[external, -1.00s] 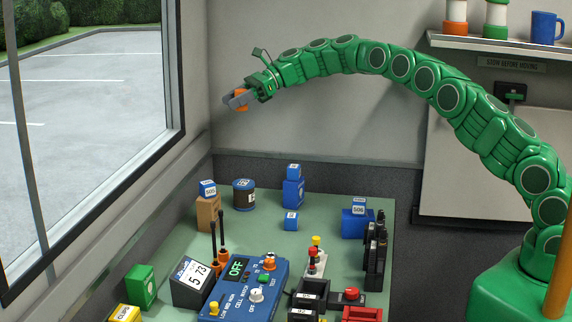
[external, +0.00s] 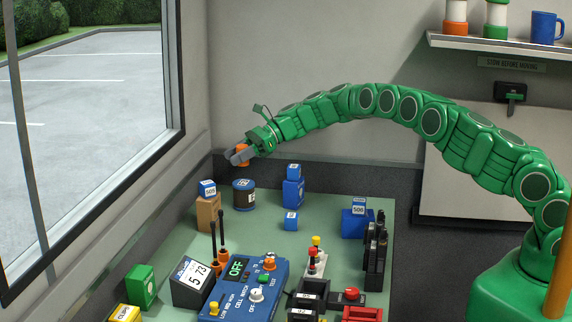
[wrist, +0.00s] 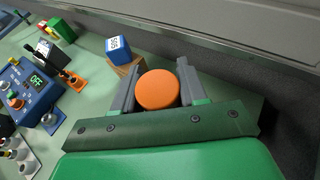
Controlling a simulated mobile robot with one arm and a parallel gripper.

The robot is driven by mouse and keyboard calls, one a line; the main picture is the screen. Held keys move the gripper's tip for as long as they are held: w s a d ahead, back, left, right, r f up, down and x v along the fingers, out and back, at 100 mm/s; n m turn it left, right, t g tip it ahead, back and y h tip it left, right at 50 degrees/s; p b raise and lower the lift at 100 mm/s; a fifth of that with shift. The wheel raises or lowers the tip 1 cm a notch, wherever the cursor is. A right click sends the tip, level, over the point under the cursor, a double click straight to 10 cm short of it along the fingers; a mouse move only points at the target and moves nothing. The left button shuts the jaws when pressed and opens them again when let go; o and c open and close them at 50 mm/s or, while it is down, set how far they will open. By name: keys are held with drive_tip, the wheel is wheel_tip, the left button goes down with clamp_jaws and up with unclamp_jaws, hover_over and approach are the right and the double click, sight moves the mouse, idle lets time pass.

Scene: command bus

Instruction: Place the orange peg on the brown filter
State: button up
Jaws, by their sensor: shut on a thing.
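The orange peg (external: 243,153) is between the fingers of my gripper (external: 236,158), which is shut on it. It is held in the air above the back left of the table. In the wrist view the peg (wrist: 158,89) shows as a round orange end between the two grey fingers. I cannot make out the cylinder in the wrist view, where the peg and gripper block much of the middle.
A tan block (external: 208,214) with a blue cube (external: 208,188) on top stands left of the cylinder. Blue blocks (external: 293,192) stand to its right. A blue control box (external: 243,290) and two dark upright rods are nearer. The window wall is close on the left.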

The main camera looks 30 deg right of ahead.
sight(243, 145)
drive_tip(key=shift+f, duration=2.7)
drive_tip(key=shift+f, duration=0.15)
drive_tip(key=o, duration=1.1)
drive_tip(key=shift+c, duration=0.2)
drive_tip(key=shift+d+r, duration=0.3)
drive_tip(key=shift+d, duration=0.05)
drive_tip(key=v, duration=0.4)
drive_tip(key=shift+d, duration=0.15)
wheel_tip(243, 145, up, 7)
drive_tip(key=shift+f, duration=0.1)
